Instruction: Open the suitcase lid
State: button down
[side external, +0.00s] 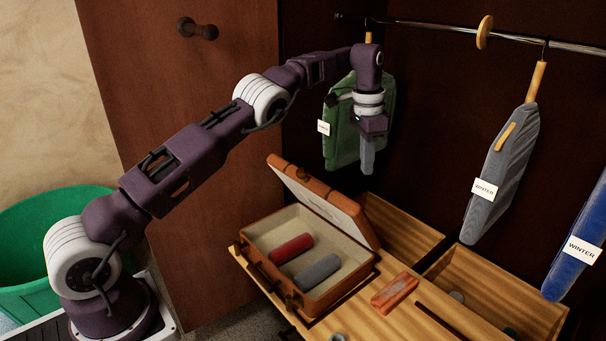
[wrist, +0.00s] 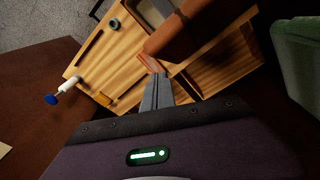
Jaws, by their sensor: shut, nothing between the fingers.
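The brown suitcase (side external: 262,258) stands on the wooden drawer unit in the side view. Its lid (side external: 325,200) is raised and tilted back, so the light interior shows. A red roll (side external: 291,249) and a grey roll (side external: 317,272) lie inside. In the wrist view part of the brown suitcase (wrist: 185,35) shows at the top. My gripper (side external: 367,170) points down above and behind the lid, beside the hanging green garment, with its fingers together and empty. In the wrist view the shut fingers (wrist: 157,80) show over the wood. I cannot tell whether they touch the lid.
Garments hang from a rail: green (side external: 342,130), grey (side external: 503,170) and blue (side external: 580,240). Open drawer compartments (side external: 490,295) lie right of the suitcase. An orange-red block (side external: 394,293) lies on the wooden top. A green bin (side external: 40,235) stands at the left.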

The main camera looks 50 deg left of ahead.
aim_at(321, 198)
jog(key=s+d+f+m+g+y, duration=0.25)
jog(key=s+d+f+m, duration=0.35)
jog(key=d+f, duration=0.45)
jog(key=s+a+f+m+g+y, duration=0.2)
jog(key=s+a+f+m+y, duration=0.5)
jog(key=s+f, duration=0.4)
jog(key=s+a+r+m+t+y, duration=0.25)
jog(key=a+m+t+y, duration=0.25)
jog(key=a+m+y, duration=0.35)
jog(key=w+a+r+m+t+y, duration=0.1)
jog(key=w+a+r+m+t, duration=0.6)
jog(key=w+a+r+m, duration=0.1)
jog(key=shift+w+a+r+t+y, duration=0.15)
jog(key=shift+w+a+t+y, duration=0.25)
jog(key=shift+w, duration=0.75)
